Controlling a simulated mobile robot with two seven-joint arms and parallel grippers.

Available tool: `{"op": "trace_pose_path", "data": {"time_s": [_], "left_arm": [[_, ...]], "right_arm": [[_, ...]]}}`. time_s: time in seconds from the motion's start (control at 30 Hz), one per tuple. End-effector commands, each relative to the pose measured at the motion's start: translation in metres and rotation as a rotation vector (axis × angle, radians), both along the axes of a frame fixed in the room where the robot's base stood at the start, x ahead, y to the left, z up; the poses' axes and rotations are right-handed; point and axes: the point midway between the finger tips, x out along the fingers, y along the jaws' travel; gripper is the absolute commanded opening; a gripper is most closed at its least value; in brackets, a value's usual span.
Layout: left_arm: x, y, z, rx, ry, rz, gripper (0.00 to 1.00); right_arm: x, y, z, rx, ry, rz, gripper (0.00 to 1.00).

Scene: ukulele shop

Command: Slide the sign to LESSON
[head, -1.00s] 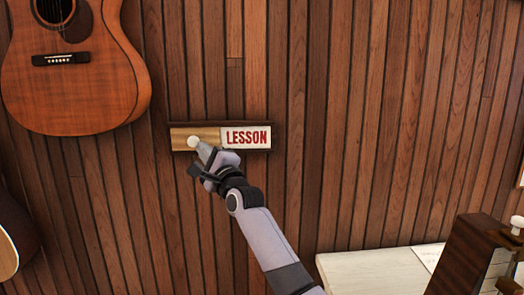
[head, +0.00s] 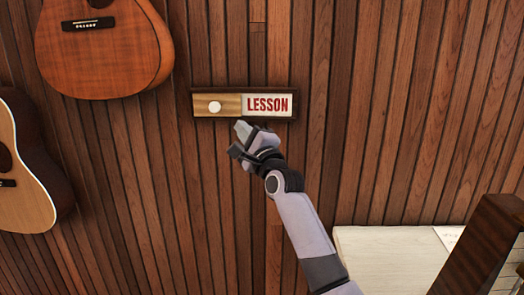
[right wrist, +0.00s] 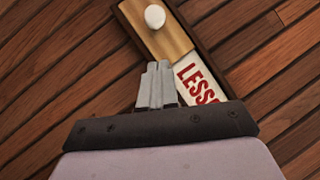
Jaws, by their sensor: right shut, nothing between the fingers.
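The sign (head: 268,105) is a dark framed strip on the plank wall, with the red word LESSON showing on white at its right. A wooden slider (head: 232,105) with a round white knob (head: 214,107) covers the left part. In the right wrist view the slider (right wrist: 160,35), its knob (right wrist: 155,16) and part of the red lettering (right wrist: 196,84) show. My right gripper (head: 241,128) is shut and empty, just below the sign and right of the knob, apart from the knob. It also shows in the right wrist view (right wrist: 157,70). My left gripper is not in view.
An orange-brown guitar (head: 105,45) hangs at the upper left and a paler one (head: 30,190) below it. A pale tabletop (head: 390,265) and a dark wooden object (head: 480,250) are at the lower right. The wall around the sign is clear.

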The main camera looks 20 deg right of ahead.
Motion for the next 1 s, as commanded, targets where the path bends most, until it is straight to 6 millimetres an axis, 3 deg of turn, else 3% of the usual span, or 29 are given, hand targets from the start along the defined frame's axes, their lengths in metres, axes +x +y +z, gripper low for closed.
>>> {"op": "trace_pose_path", "data": {"time_s": [0.5,1.0], "left_arm": [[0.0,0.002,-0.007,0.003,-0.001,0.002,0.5],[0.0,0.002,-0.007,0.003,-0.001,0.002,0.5]], "right_arm": [[-0.062,-0.007,-0.022,0.001,0.0,-0.001,0.0],[-0.072,-0.009,-0.024,0.0,0.0,0.0,0.0]]}}
